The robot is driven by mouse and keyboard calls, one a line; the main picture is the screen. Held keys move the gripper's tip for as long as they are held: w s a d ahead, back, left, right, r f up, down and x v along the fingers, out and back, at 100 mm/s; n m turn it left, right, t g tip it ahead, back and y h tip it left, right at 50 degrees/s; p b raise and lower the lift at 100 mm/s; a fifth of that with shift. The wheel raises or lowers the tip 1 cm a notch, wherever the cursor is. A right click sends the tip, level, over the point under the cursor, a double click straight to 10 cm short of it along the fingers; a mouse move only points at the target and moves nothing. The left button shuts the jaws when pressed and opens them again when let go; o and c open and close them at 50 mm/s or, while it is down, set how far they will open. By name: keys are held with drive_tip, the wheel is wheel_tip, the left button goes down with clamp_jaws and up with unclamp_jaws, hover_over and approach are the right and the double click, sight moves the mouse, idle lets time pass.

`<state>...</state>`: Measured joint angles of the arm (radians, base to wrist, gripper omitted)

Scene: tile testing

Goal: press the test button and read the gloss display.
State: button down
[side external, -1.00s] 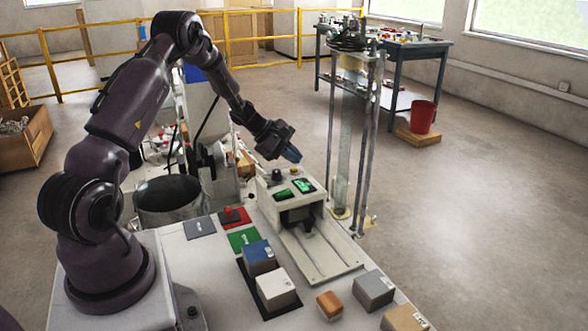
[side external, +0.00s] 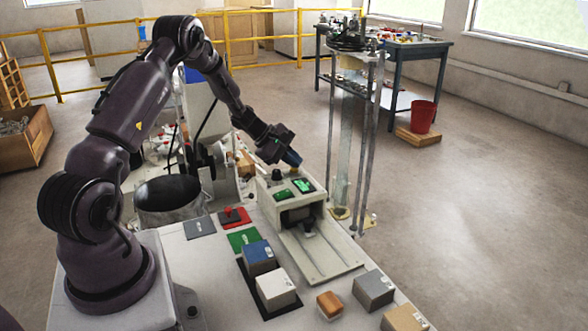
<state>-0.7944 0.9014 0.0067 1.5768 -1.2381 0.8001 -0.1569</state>
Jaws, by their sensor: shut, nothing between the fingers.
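The test device (side external: 278,208) is a pale box on the bench with two lit green displays on its sloped top. The right display (side external: 303,185) is brighter than the left display (side external: 283,195); their characters are too small to read. A small yellowish button (side external: 295,170) shows at the top back of the box, beside a dark knob (side external: 277,175). My gripper (side external: 294,161) is shut and empty, its bluish tips pointing down right at the button. The tips are on or just above it; I cannot tell whether the button is pressed down.
Blue, white and grey blocks, including the grey block (side external: 373,290), and an orange block (side external: 330,304) stand on the bench front. A tall glass column (side external: 350,135) stands close right of the device.

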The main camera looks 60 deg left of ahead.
sight(293, 170)
drive_tip(key=shift+f, duration=0.3)
drive_tip(key=shift+r, duration=0.1)
idle(0.3)
drive_tip(key=shift+r, duration=0.8)
drive_tip(key=shift+r, duration=2.55)
